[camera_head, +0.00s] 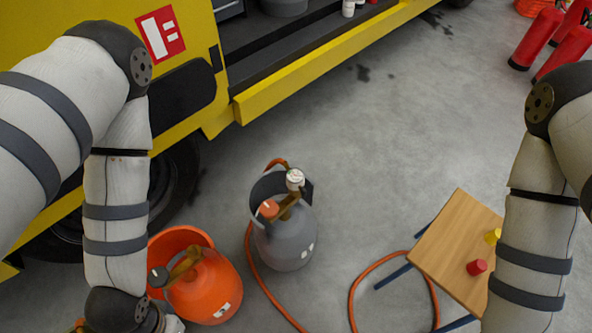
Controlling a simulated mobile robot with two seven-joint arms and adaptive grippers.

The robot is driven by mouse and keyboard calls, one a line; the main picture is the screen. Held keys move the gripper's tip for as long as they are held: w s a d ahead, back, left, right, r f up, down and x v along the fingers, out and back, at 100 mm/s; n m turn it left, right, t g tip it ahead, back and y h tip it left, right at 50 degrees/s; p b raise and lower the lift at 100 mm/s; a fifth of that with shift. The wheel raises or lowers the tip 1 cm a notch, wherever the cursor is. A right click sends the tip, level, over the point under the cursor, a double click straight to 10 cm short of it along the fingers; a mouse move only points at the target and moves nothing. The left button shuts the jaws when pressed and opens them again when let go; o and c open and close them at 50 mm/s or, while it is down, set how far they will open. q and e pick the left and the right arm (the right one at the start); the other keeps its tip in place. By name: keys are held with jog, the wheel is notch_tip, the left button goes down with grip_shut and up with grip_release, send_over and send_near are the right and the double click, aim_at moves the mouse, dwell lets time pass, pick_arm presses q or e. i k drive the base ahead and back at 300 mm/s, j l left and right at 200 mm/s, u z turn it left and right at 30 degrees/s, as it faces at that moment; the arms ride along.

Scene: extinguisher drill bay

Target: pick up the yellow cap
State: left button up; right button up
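The yellow cap (492,237) sits on the small wooden-topped stool (450,240) at the lower right. A red cap (477,267) stands on the same top, a little nearer and to the left. My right arm comes down over the stool's right side and leaves the picture at the bottom. My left arm comes down at the left, beside the orange gas cylinder. Neither gripper shows in the head view, so I cannot see what they hold.
An orange gas cylinder (207,290) and a grey one (285,240) stand at lower centre-left. An orange hose (262,283) lies on the floor. A yellow vehicle (330,55) fills the upper left. Red extinguishers (538,38) stand at upper right. The middle floor is clear.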

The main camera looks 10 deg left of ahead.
aim_at(491, 238)
jog(key=z, duration=1.65)
jog(key=u, duration=0.95)
jog(key=l+u, duration=0.1)
jog(key=u, duration=0.9)
jog(key=k+u, duration=0.1)
jog(key=u, duration=1.35)
jog(key=z, duration=3.3)
